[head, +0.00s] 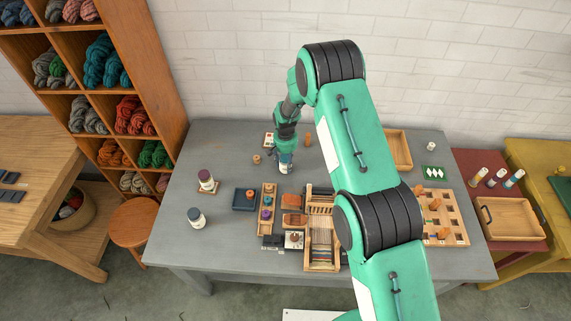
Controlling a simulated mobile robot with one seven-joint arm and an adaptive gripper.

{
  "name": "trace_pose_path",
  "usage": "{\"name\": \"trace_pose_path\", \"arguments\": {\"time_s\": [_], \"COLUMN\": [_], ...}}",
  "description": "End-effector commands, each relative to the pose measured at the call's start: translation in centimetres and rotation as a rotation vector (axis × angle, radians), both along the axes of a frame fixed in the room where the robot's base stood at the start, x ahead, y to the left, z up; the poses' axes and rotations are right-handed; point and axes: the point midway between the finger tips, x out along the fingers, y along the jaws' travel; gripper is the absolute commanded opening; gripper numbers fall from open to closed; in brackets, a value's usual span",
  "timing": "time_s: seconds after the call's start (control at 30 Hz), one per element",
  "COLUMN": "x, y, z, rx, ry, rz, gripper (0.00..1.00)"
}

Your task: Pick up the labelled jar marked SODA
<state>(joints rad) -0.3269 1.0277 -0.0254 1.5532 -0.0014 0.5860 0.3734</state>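Several small labelled jars stand on the grey table, and their lettering is too small to read, so I cannot tell which is marked SODA. One jar (285,168) stands at the table's middle, directly below my gripper (285,154), which points down at its top. The gripper hides the upper part of this jar, and I cannot tell whether the fingers are around it or just above it. A jar with a dark red lid (207,181) stands at the left on a small brown base. A jar with a dark blue-grey lid (196,218) stands nearer the front left.
A small loom (321,251), a narrow wooden tray (267,230) and a dark blue box (244,201) lie in front of the gripper. The grey table (225,145) is clear at the back left.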

Motion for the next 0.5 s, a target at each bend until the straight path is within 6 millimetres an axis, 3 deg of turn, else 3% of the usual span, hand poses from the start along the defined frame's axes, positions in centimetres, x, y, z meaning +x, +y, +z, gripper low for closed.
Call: {"name": "trace_pose_path", "arguments": {"time_s": [0.03, 0.1, 0.5], "x": [-0.02, 0.01, 0.06], "y": [0.0, 0.01, 0.03], "z": [-0.02, 0.02, 0.65], "rx": [0.0, 0.0, 0.001], "ry": [0.0, 0.0, -0.001], "rz": [0.0, 0.0, 0.0], "gripper": [0.21, 0.11, 0.11]}}
